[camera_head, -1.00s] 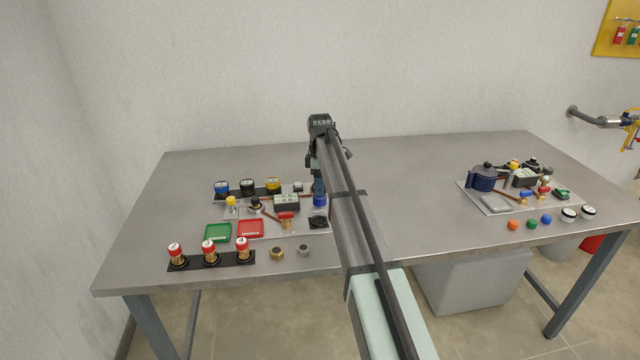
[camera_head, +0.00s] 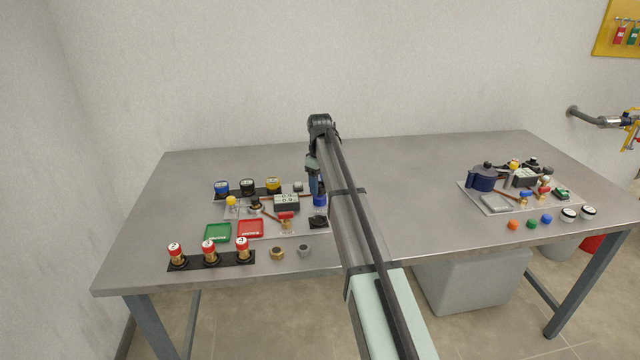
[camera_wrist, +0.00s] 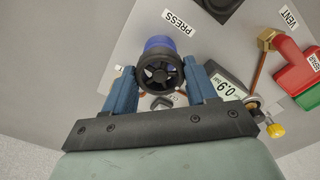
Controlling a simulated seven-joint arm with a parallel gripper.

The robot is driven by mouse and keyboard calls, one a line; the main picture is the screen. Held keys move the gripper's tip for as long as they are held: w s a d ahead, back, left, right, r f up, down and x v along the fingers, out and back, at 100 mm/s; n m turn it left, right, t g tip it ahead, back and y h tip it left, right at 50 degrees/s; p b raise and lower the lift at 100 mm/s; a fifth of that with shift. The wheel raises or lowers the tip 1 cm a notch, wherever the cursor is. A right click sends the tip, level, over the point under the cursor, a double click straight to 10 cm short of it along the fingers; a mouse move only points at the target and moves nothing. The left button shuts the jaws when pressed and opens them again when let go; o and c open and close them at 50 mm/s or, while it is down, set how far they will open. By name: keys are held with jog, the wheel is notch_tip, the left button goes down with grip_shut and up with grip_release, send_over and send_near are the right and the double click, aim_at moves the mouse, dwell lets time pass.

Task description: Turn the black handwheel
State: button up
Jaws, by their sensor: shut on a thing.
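The black handwheel (camera_wrist: 160,71) shows in the wrist view, a spoked round wheel in front of a blue body (camera_wrist: 159,43) beside the PRESS label. My gripper (camera_wrist: 160,66) has one blue finger on each side of the wheel and is shut on it. In the head view my gripper (camera_head: 315,183) points down at the right side of the left-hand panel, just above a blue part (camera_head: 320,201). The handwheel itself cannot be made out there.
A display (camera_wrist: 231,88) reading 0.9 and a red handle (camera_wrist: 296,66) lie right of the wheel. Green (camera_head: 218,232) and red trays (camera_head: 250,228) and a row of red-capped brass fittings (camera_head: 209,250) stand at front left. The middle of the table is clear.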

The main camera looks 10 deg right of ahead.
jog(key=m, duration=0.5)
jog(key=shift+m, duration=0.3)
jog(key=m, duration=1)
jog(key=shift+a+m, duration=0.1)
jog(key=shift+m, duration=0.3)
jog(key=m, duration=0.4)
jog(key=shift+m, duration=0.4)
jog(key=o, duration=1.1)
jog(key=shift+c, duration=0.2)
notch_tip(320, 180, up, 14)
